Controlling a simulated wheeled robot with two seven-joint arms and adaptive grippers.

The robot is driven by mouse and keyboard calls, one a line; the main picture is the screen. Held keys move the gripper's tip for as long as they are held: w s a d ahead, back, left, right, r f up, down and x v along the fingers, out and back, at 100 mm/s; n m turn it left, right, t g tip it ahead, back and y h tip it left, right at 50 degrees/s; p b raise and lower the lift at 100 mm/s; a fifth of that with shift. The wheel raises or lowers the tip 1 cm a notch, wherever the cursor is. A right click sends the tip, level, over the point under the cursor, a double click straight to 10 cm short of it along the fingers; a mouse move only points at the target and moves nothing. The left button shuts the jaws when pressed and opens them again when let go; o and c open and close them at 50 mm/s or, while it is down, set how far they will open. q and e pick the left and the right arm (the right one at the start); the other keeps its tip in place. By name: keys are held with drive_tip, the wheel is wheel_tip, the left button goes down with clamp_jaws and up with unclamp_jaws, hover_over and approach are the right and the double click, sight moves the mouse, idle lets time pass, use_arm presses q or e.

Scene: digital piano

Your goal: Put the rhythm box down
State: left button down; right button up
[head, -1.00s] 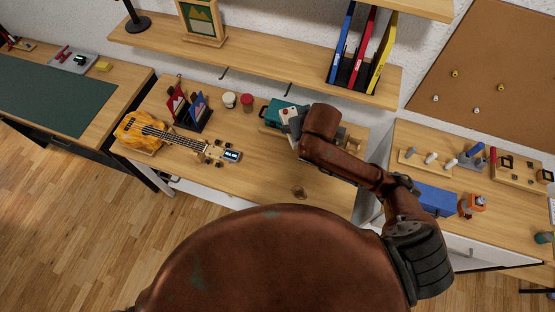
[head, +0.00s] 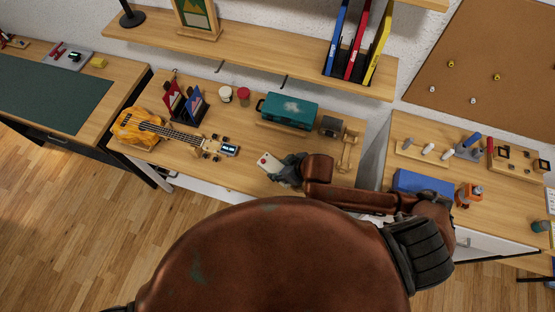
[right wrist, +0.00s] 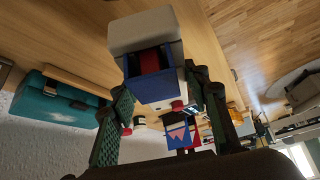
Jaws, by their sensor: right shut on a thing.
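The rhythm box (head: 268,161) is a small pale box with a red dot on its face. It shows over the front middle of the wooden table (head: 200,178) in the head view. My right gripper (head: 282,168) is shut on it from the right. In the right wrist view the pale and blue box (right wrist: 147,33) sits between the two green-padded fingers (right wrist: 155,105). I cannot tell whether its underside touches the table. My left gripper is not in view.
A ukulele (head: 145,128) with a tuner (head: 229,150) lies to the left. A white jar (head: 226,94) and a red jar (head: 243,96) stand behind.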

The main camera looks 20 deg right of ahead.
drive_tip(key=w+f, duration=0.2)
drive_tip(key=w, duration=0.1)
drive_tip(key=w+d+f, duration=0.1)
drive_tip(key=w+f, duration=0.2)
drive_tip(key=w+d+f+b, duration=0.1)
drive_tip(key=w+f, duration=0.1)
drive_tip(key=w, duration=0.1)
drive_tip(key=shift+d+f, duration=0.1)
drive_tip(key=shift+f, duration=0.15)
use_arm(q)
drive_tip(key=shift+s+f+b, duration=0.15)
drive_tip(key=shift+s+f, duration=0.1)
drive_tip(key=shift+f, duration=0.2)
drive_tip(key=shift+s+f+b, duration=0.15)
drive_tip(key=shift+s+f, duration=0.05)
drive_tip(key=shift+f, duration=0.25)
use_arm(e)
drive_tip(key=shift+f, duration=1.65)
drive_tip(key=shift+f, duration=0.1)
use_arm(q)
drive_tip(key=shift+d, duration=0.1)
use_arm(e)
drive_tip(key=o, duration=1.4)
drive_tip(key=shift+d, duration=0.1)
drive_tip(key=shift+c, duration=0.2)
